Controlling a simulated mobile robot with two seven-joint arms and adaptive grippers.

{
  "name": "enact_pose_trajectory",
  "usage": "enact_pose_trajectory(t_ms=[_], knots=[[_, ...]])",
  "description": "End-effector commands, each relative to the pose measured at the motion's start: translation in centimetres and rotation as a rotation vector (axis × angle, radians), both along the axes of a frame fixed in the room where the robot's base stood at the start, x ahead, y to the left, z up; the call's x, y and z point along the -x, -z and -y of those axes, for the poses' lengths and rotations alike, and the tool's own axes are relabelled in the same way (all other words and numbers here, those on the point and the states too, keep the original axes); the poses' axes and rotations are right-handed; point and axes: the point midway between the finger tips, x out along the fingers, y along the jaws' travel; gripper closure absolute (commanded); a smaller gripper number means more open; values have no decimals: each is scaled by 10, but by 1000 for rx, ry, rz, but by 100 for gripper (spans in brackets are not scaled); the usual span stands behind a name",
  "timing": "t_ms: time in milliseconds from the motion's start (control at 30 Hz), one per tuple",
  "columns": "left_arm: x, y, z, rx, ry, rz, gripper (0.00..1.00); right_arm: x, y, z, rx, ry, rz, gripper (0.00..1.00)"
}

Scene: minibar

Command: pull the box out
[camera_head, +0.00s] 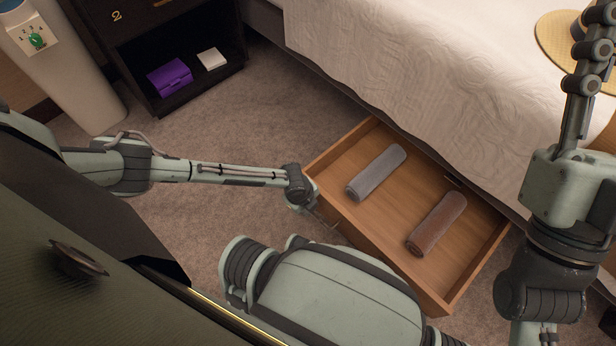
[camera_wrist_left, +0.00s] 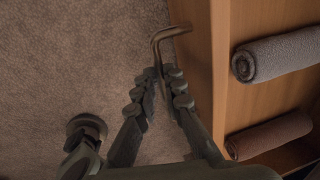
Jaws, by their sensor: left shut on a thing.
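The box is a wooden drawer (camera_head: 345,150) under the bed, standing well out over the carpet. It holds a grey rolled towel (camera_head: 376,172) and a brown rolled towel (camera_head: 436,223). My left gripper (camera_head: 324,216) is at the drawer's front face. In the left wrist view, my left gripper (camera_wrist_left: 158,76) is shut on the bent metal handle (camera_wrist_left: 168,34) of the drawer front (camera_wrist_left: 196,55). My right gripper (camera_head: 590,60) is raised at the right, above the bed side and away from the drawer. Its finger opening cannot be made out.
The bed (camera_head: 400,70) with a white cover overhangs the drawer's back. A straw hat (camera_head: 556,40) lies on it. A dark cabinet (camera_head: 190,95) holds a purple box (camera_head: 170,78) and a white item (camera_head: 211,59). Carpet (camera_head: 215,130) left of the drawer is clear.

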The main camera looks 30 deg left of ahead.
Motion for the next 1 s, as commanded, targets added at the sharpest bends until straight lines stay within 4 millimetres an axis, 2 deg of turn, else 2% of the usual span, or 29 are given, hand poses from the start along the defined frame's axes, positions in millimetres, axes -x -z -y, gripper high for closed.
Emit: enact_pose_trajectory(t_ms=[567,600,733,1000], knots=[[0,0,-1,-1,0,0,100,-2,1,-1,5,-1,-11,60],[0,0,-1,-1,0,0,86,-2,1,-1,5,-1,-11,60],[-1,0,-1,-1,0,1,70,-2,1,-1,5,-1,-11,60],[0,0,0,0,0,1,69,-1,1,-1,2,-2,-14,60]])
